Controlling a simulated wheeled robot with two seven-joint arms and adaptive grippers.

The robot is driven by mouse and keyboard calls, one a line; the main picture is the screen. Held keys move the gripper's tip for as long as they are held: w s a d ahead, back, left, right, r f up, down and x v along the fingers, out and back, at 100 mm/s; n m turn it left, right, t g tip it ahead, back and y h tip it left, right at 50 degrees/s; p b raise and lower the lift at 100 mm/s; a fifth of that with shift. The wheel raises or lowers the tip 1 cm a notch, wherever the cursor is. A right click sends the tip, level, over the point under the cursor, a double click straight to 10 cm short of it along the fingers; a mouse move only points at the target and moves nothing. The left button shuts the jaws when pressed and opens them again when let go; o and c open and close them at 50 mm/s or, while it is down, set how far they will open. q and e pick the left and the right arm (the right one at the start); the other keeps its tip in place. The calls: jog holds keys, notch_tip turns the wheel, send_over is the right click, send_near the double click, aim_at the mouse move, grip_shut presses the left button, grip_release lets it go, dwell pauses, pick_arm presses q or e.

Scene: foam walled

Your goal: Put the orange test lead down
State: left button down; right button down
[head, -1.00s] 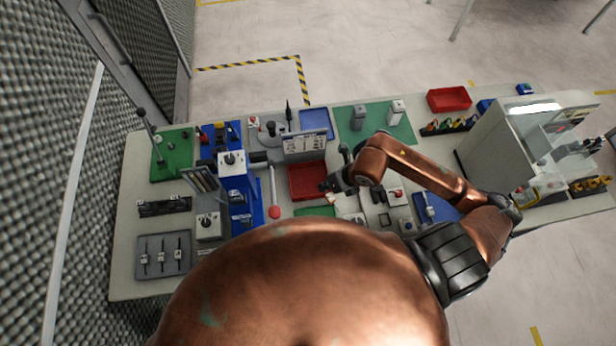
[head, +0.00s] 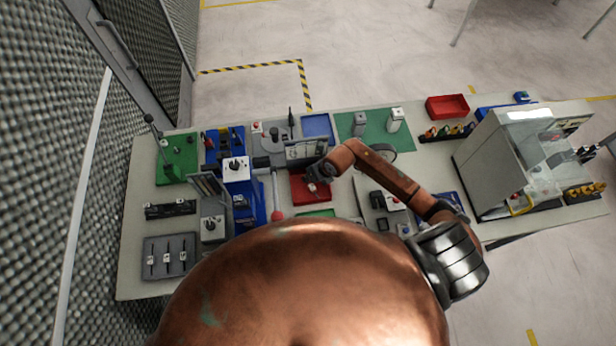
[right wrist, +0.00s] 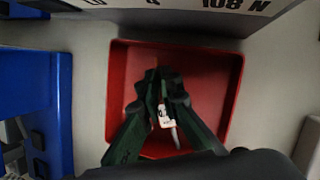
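My right gripper (head: 313,178) is over the red tray (head: 298,198) in the middle of the bench. In the right wrist view its dark green fingers (right wrist: 164,82) come close together above the tray floor (right wrist: 210,85). A small whitish piece with a reddish mark and a thin grey tip, which I take as the orange test lead (right wrist: 165,115), shows between the fingers. The fingers seem closed on it; little orange is visible. Whether it touches the tray floor is unclear. My left gripper is not in view.
A grey panel with a printed label (head: 306,149) stands just behind the tray. Blue fixtures (head: 247,200) and a red-knobbed lever (head: 277,214) are to its left. A green mat (head: 377,130) lies behind, right. A clear-fronted cabinet (head: 495,165) stands at the far right.

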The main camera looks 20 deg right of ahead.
jog(key=shift+f, duration=0.25)
jog(key=c, duration=2.4)
grip_release()
jog(key=b+v, duration=0.1)
jog(key=v, duration=1.1)
